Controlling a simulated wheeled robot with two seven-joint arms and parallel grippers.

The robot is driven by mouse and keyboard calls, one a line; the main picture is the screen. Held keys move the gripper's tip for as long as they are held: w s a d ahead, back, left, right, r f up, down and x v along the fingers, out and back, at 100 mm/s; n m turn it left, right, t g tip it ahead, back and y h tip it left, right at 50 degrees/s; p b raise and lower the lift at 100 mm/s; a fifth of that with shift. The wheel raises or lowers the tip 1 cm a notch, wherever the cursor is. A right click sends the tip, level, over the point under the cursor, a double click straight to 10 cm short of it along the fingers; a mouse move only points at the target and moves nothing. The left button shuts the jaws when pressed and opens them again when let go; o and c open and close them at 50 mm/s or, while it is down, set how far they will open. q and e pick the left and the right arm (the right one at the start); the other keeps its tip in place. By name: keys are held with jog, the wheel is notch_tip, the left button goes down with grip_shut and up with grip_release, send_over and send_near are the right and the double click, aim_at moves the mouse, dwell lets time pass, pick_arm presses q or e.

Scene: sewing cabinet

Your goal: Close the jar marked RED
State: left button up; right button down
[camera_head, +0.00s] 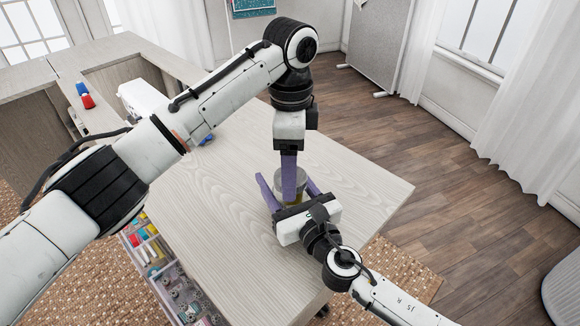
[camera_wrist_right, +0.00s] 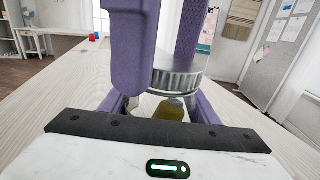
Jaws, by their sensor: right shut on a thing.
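A clear glass jar (camera_wrist_right: 170,108) with yellowish contents stands on the pale wooden table (camera_head: 225,200); in the head view it is mostly hidden by my grippers. A silver metal lid (camera_wrist_right: 180,82) is at its mouth; I cannot tell whether it is seated. My right gripper (camera_head: 288,184) is shut on the jar from the side, a purple finger on each side. My left gripper (camera_head: 289,198) points straight down from above, its purple fingers apart around the lid in the right wrist view. I cannot tell whether they press on it. No RED marking is visible.
A red and blue object (camera_head: 86,96) lies on the far left of the cabinet. A white machine (camera_head: 142,98) is partly behind my left arm. An organiser with small sewing items (camera_head: 160,262) is below the table's left edge. The tabletop right of the jar is clear.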

pick_arm(q)
jog(key=shift+r, duration=2.25)
jog(key=shift+c, duration=0.3)
jog(key=n, duration=0.1)
jog(key=r+n, duration=0.1)
jog(key=n, duration=0.3)
jog(key=r+n, duration=0.1)
jog(key=n, duration=0.3)
jog(key=r+n, duration=0.1)
jog(key=n, duration=0.4)
jog(key=shift+r, duration=0.25)
jog(key=shift+f, duration=0.1)
